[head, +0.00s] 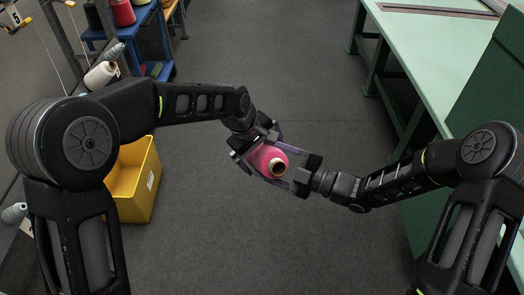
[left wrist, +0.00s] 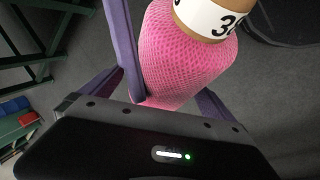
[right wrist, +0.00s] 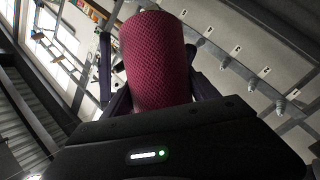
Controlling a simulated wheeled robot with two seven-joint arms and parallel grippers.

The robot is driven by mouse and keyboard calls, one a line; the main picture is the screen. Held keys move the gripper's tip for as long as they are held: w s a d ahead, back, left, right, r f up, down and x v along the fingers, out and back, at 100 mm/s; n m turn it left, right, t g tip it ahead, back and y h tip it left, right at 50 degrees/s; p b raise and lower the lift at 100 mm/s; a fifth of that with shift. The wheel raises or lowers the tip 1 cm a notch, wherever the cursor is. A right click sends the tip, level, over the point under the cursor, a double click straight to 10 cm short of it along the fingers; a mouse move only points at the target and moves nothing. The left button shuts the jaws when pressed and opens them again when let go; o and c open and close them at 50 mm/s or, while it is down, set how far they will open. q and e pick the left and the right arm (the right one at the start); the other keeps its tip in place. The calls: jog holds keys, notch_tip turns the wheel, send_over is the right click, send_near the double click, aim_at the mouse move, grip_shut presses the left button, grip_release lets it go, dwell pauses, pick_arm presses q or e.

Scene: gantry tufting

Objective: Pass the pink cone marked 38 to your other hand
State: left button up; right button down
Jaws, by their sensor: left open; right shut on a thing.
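The pink cone (head: 266,156) is in mid-air between my two hands in the head view. My right gripper (head: 279,166) is shut on the cone from the other side. In the right wrist view the cone (right wrist: 157,62) sits between its fingers, with no label showing.
A yellow bin (head: 138,185) stands on the floor below my left arm. A blue cart (head: 152,44) with cones is at the upper left, beside a rack holding a white cone (head: 100,76). A pale green table (head: 430,45) is at the right. The floor between is clear.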

pick_arm(q)
jog(key=c, duration=1.6)
jog(key=shift+c, duration=0.2)
pick_arm(e)
jog(key=shift+c, duration=1.3)
grip_release()
jog(key=shift+o, duration=0.6)
jog(key=shift+w, duration=0.1)
pick_arm(q)
jog(key=shift+s+f, duration=0.1)
pick_arm(e)
jog(key=shift+d, duration=0.1)
jog(key=v, duration=1.2)
jog(key=shift+f, duration=0.1)
